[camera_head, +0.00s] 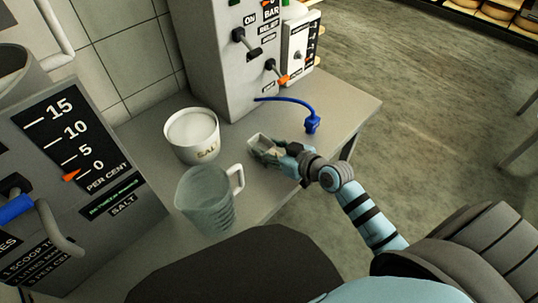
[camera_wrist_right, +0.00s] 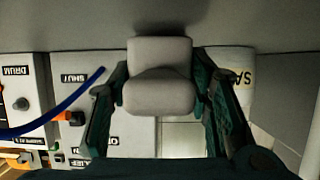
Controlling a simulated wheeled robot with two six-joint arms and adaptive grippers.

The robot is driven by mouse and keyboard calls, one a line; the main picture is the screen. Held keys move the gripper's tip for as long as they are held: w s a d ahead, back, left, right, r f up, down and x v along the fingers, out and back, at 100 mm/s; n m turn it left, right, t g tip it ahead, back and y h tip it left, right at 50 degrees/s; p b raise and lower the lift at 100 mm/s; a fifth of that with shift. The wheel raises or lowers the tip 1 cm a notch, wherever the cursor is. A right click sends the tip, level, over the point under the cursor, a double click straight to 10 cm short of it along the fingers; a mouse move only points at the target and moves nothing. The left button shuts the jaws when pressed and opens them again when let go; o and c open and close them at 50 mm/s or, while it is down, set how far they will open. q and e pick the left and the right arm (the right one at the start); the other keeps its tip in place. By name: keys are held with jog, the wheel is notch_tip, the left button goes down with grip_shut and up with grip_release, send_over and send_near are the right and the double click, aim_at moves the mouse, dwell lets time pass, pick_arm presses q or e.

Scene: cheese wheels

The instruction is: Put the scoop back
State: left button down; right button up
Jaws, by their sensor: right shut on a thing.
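A small grey scoop (camera_head: 260,142) is in my right gripper (camera_head: 268,154), above the grey worktop. In the right wrist view the scoop (camera_wrist_right: 160,92) sits between the two dark green fingers (camera_wrist_right: 158,100). The white tub marked SALT (camera_head: 191,137) stands to the left of my right gripper, apart from it, with pale contents level near the top. Part of this tub also shows in the right wrist view (camera_wrist_right: 234,62), behind the right finger. My left gripper is out of view.
A clear measuring jug (camera_head: 205,203) with a handle stands in front of the tub. A blue hose (camera_head: 290,101) lies right of the tub, near the lever panel (camera_head: 241,62). A salt gauge unit (camera_head: 85,190) stands at left. The worktop's right end (camera_head: 345,113) is clear.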

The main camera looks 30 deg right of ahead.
jog(key=shift+f, duration=0.4)
jog(key=o, duration=1.1)
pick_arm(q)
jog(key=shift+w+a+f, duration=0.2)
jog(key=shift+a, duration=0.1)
